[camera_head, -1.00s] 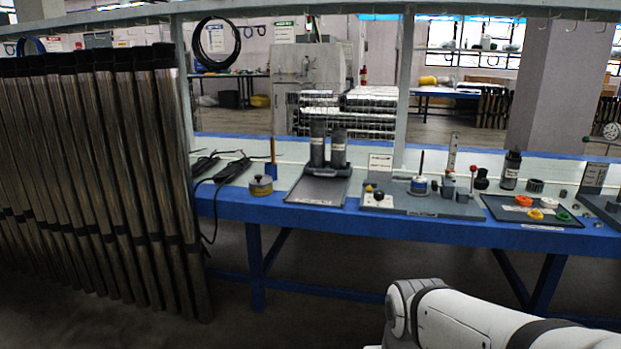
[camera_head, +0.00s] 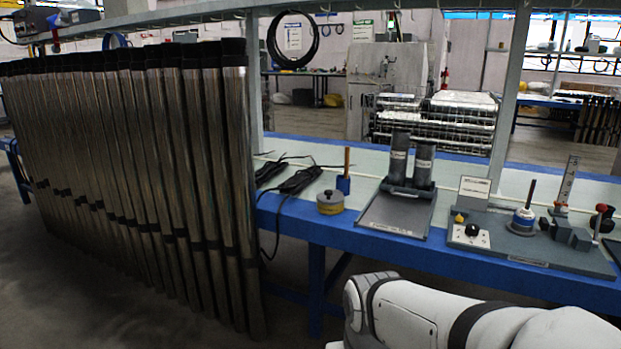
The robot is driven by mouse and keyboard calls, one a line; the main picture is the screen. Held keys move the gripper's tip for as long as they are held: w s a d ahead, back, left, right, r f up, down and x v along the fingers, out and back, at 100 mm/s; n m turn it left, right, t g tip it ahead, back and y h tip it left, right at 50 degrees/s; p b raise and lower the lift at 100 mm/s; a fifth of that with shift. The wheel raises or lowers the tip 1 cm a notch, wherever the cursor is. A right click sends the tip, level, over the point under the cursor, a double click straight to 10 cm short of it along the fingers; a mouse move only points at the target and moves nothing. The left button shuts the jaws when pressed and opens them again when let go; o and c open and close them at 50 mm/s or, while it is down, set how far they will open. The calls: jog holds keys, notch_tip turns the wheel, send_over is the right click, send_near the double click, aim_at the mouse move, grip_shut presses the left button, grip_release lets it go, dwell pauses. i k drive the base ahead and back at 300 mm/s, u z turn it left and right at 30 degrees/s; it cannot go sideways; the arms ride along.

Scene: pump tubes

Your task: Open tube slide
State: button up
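A long row of upright metal tubes (camera_head: 165,170) with black upper ends and dark bands around their lower parts fills the left of the head view. They lean slightly and stand close together. No separate slide part can be told apart on them. My white arm (camera_head: 425,312) shows at the bottom right, in front of the bench and to the right of the tubes. My gripper is outside the picture.
A blue workbench (camera_head: 345,234) runs right from the tubes. On it are black cables (camera_head: 300,180), a round yellow-grey can (camera_head: 330,202), a tray (camera_head: 395,217) with two dark cylinders (camera_head: 398,160), and a fixture board (camera_head: 535,255). Dark floor shows below.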

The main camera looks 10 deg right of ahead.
aim_at(406, 191)
jog(key=u, duration=0.05)
jog(key=i, duration=1.55)
jog(key=z, duration=0.6)
jog(key=k, duration=0.7)
jog(key=z, duration=0.2)
jog(key=i, duration=0.7)
jog(key=u, duration=0.05)
